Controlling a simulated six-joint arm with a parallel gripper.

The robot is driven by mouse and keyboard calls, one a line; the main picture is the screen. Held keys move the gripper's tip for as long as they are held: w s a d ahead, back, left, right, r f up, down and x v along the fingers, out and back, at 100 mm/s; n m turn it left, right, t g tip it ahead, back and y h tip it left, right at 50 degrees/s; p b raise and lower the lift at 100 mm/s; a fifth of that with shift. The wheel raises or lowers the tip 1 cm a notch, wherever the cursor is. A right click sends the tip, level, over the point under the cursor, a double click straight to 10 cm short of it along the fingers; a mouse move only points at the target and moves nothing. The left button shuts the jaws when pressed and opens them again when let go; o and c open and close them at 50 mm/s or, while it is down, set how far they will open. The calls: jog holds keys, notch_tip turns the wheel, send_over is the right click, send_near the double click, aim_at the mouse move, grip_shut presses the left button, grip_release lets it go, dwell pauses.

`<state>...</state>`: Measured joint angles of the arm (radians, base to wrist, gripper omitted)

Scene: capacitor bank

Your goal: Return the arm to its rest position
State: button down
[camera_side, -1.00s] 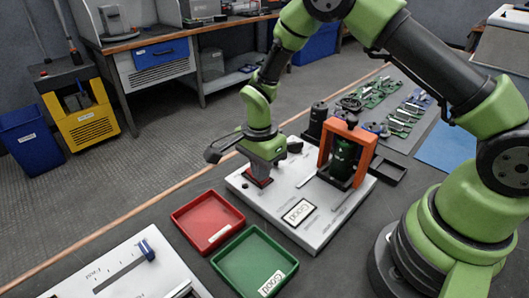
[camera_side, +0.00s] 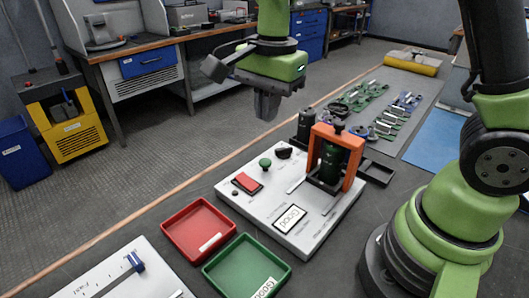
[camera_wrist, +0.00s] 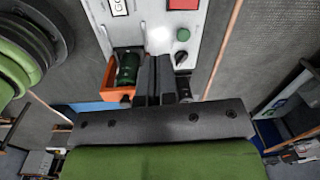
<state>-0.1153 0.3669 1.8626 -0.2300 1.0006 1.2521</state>
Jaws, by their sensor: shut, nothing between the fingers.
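My gripper (camera_side: 267,105) is raised in the air above and behind the white test panel (camera_side: 252,210) in the side view, clear of everything. Its fingers are shut with nothing between them. In the wrist view the shut fingers (camera_wrist: 154,82) point toward the panel. The panel carries a red switch (camera_side: 247,183), a green knob (camera_side: 265,163), a black knob (camera_side: 283,153) and a small display (camera_side: 290,219). An orange frame (camera_side: 349,160) stands on it with a dark green capacitor (camera_side: 330,163) inside.
A red tray (camera_side: 179,244) and a green tray (camera_side: 228,277) lie in front of the panel. A white slide gauge (camera_side: 88,285) is at lower left. Circuit boards (camera_side: 366,92) and a blue mat (camera_side: 437,138) lie farther back. The air around my gripper is free.

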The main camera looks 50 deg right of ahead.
jog(key=s+r+n+t, duration=0.3)
jog(key=s+r+n, duration=0.2)
jog(key=s+n, duration=0.1)
jog(key=s+d+r+n+t+y, duration=0.1)
jog(key=s+r+n+t, duration=0.2)
jog(key=s, duration=0.6)
notch_tip(320, 180, up, 2)
jog(key=n, duration=0.2)
jog(key=shift+n+y, duration=0.3)
jog(key=shift+n, duration=0.1)
jog(key=shift+d, duration=0.1)
